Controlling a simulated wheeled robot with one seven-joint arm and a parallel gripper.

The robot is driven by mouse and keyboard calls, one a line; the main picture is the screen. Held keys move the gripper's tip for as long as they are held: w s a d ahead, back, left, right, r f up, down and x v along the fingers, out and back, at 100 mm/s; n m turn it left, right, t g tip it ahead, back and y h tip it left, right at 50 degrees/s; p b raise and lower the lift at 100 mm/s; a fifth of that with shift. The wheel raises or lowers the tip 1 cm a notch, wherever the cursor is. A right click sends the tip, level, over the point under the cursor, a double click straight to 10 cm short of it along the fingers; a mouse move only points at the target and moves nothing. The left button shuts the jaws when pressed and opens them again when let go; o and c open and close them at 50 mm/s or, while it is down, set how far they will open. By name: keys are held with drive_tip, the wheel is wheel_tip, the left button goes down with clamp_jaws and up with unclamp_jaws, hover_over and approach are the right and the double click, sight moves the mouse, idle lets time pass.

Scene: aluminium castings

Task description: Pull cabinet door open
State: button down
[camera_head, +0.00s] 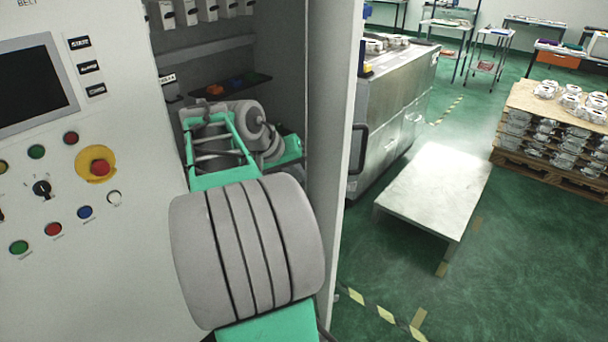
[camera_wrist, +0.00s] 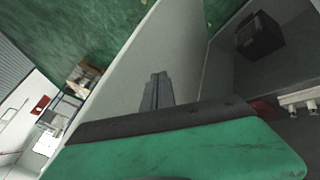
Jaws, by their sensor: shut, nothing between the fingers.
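The cabinet door (camera_head: 333,120) stands open at the right side of the cabinet (camera_head: 135,120), swung outward, with its inner face towards the opening. Its dark handle (camera_head: 358,148) shows at the door's right edge, on the outer side. In the wrist view the door (camera_wrist: 180,48) is a pale slanted panel. My gripper (camera_wrist: 155,78) is shut and empty, its fingertips in front of the door's inner face; I cannot tell whether they touch it. In the head view my arm reaches into the opening and hides the gripper.
Inside the cabinet are a shelf with coloured parts (camera_head: 233,84) and a black box (camera_wrist: 260,36). A control panel with buttons is at left. Right of the door are a low metal platform (camera_head: 435,185), a grey machine (camera_head: 395,90) and pallets of castings (camera_head: 550,135). Green floor is clear at front right.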

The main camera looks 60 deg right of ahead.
sight(333, 190)
drive_tip(key=shift+s+d+f+p, duration=0.35)
drive_tip(key=shift+s+d+f, duration=0.35)
drive_tip(key=shift+d+f, duration=0.4)
drive_tip(key=shift+s+d+f+p, duration=0.35)
drive_tip(key=shift+s+d+f, duration=0.4)
drive_tip(key=shift+d+f, duration=0.3)
drive_tip(key=shift+s+d+f+p, duration=0.35)
drive_tip(key=shift+s+d+f, duration=0.45)
drive_tip(key=shift+d, duration=0.45)
drive_tip(key=shift+f, duration=0.1)
